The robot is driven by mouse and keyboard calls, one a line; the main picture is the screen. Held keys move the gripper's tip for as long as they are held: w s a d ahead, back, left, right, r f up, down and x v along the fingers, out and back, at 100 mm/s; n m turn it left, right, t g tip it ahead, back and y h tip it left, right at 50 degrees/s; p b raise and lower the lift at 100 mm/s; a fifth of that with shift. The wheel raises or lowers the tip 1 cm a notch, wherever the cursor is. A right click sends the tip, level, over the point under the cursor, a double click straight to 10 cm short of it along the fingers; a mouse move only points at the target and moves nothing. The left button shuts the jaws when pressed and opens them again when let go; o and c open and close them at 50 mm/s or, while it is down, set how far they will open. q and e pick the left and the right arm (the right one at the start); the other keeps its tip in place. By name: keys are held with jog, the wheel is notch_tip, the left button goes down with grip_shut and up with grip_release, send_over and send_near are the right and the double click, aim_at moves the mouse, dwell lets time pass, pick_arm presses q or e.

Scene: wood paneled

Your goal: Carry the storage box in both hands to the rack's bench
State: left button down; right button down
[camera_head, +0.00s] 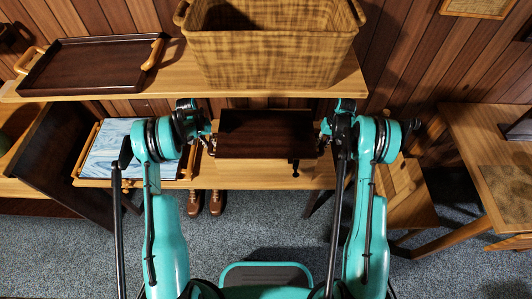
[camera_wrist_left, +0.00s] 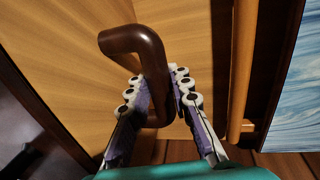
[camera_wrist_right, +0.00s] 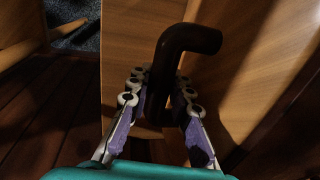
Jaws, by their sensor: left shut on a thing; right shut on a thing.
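The storage box (camera_head: 265,135) is dark brown and sits between my two grippers in the head view, over the rack's wooden bench (camera_head: 245,178). I cannot tell whether it touches the bench. My left gripper (camera_head: 209,141) is shut on the box's left handle, a bent dark brown bar in the left wrist view (camera_wrist_left: 152,60). My right gripper (camera_head: 325,136) is shut on the right handle, a similar bar in the right wrist view (camera_wrist_right: 178,50). The box's back edge lies close to the upper shelf's front edge in the picture.
The upper shelf (camera_head: 180,85) carries a woven basket (camera_head: 275,60) and a dark tray (camera_head: 90,65) with light handles. A blue-and-white patterned tray (camera_head: 108,150) lies on the bench left of my left gripper. Brown shoes (camera_head: 205,202) stand below. A wooden table (camera_head: 480,150) is at the right.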

pick_arm(q)
jog(key=shift+f, duration=0.25)
pick_arm(e)
jog(key=shift+f, duration=0.2)
pick_arm(q)
jog(key=c, duration=1.4)
grip_release()
pick_arm(e)
jog(key=c, duration=1.4)
grip_release()
pick_arm(q)
jog(key=shift+o, duration=0.2)
pick_arm(e)
jog(key=shift+o, duration=0.2)
pick_arm(q)
jog(key=r, duration=0.3)
jog(key=a+r, duration=0.1)
jog(key=r, duration=0.3)
jog(key=shift+a, duration=0.2)
jog(key=shift+r, duration=0.15)
pick_arm(e)
jog(key=shift+r, duration=0.4)
jog(key=r, duration=0.2)
jog(key=d+r, duration=0.1)
jog(key=r, duration=0.3)
jog(key=shift+d+r, duration=0.25)
jog(key=shift+r, duration=0.05)
